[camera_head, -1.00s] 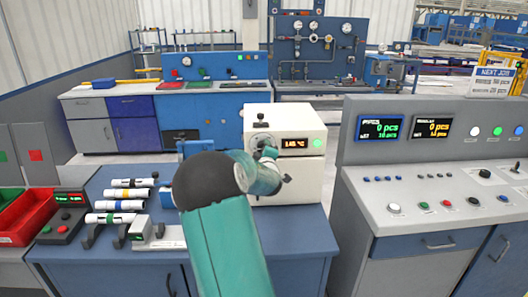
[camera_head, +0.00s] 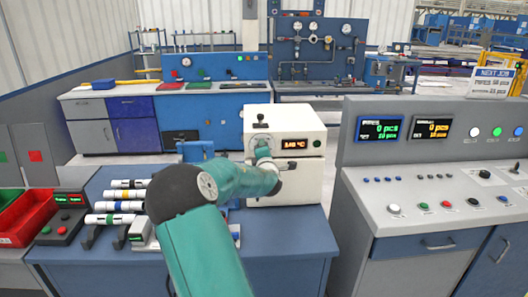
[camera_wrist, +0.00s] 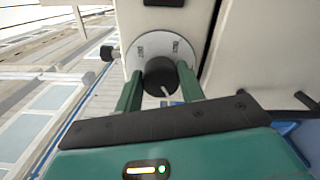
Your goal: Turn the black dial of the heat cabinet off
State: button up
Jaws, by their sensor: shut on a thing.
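In the wrist view, the black dial (camera_wrist: 158,80) sits on a round pale plate (camera_wrist: 146,46) with small labels too blurred to read. My two green fingers close on the dial from both sides. In the head view my gripper hides the dial.
Striped pipes (camera_head: 128,195) lie on a rack left of my arm, with a red bin (camera_head: 28,215) beyond. A grey control console (camera_head: 440,190) stands close on the right. A black knob (camera_wrist: 108,52) sticks out beside the dial plate. A blue workbench (camera_head: 215,105) stands behind.

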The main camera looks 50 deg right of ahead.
dwell(0.4)
jog(key=o, duration=1)
jog(key=shift+c, duration=0.2)
jog(key=v, duration=1.3)
jog(key=shift+s+a, duration=0.3)
